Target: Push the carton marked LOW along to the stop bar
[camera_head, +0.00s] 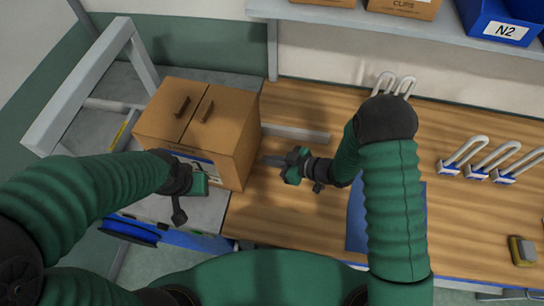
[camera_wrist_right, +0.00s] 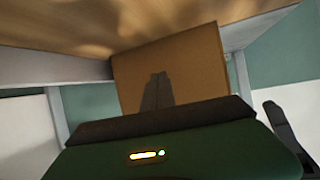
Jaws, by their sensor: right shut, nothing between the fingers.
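A grey bar (camera_head: 300,133) lies on the table right of the carton, possibly the stop bar.
A grey frame (camera_head: 82,85) stands at the left beyond the carton. A blue mat (camera_head: 357,220) lies partly behind my right arm. White-looped blocks (camera_head: 480,160) and a yellow-grey block (camera_head: 523,251) are at the right. A shelf (camera_head: 340,17) with bins overhangs the back.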

